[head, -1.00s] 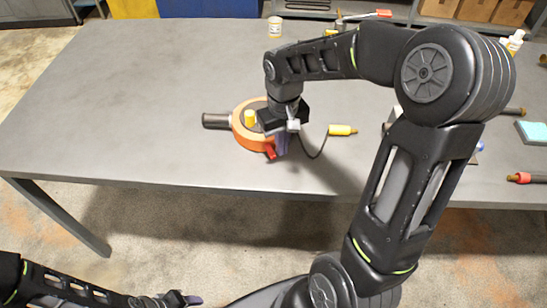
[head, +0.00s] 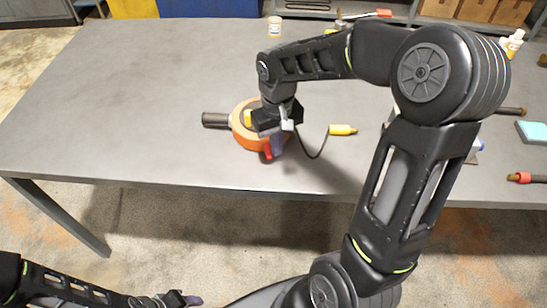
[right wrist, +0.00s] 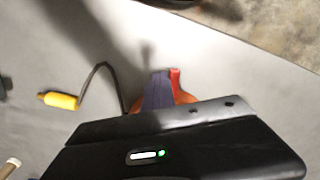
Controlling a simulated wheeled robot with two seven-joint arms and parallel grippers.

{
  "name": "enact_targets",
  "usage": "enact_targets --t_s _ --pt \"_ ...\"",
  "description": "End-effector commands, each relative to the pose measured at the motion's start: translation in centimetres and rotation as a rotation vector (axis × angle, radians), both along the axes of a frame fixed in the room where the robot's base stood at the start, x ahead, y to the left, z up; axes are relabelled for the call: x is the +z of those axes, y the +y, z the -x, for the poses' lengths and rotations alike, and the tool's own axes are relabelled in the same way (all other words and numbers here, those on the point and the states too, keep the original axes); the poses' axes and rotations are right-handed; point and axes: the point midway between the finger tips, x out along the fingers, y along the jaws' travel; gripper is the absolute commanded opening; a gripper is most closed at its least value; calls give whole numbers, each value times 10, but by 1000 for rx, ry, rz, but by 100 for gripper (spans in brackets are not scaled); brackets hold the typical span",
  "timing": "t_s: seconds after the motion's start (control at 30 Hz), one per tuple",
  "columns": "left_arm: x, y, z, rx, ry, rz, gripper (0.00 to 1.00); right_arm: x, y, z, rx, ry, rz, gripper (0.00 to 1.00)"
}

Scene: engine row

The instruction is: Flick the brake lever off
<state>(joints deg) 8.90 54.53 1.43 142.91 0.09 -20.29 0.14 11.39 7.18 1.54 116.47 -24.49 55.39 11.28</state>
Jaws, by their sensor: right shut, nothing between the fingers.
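An orange round device (head: 243,136) with a dark cylinder (head: 215,120) on its left lies on the grey table. Its red lever (head: 268,154) sticks out at the front; it also shows in the right wrist view (right wrist: 175,80). My right gripper (head: 277,146) is shut and empty, its fingers pointing down right beside the red lever. In the right wrist view the purple-grey fingertips (right wrist: 158,90) are next to the lever; whether they touch it I cannot tell. The gripper hides part of the device. My left gripper (head: 188,299) is low at the bottom left, away from the table; its jaw opening is unclear.
A yellow-handled crank (head: 342,130) on a thin dark rod stands right of the device; it shows in the right wrist view (right wrist: 60,100). A teal block (head: 532,131) and a red-collared rod (head: 524,177) lie far right. The table's left part is clear.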

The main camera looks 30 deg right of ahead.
Motion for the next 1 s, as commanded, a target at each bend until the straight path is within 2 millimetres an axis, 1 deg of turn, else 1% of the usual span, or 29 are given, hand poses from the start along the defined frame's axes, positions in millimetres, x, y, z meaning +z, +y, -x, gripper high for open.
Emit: enact_targets --t_s 0.27,0.37,0.47,1.0 --pt "-1 0 0 0 0 0 49 0 11 -4 2 -2 0 0" --pt "0 0 0 0 0 0 49 1 11 -4 0 -2 0 0" --pt "4 0 0 0 0 0 49 7 10 -4 0 -2 0 0" --pt "48 0 0 0 0 0 49 64 4 -3 -1 -2 0 0"
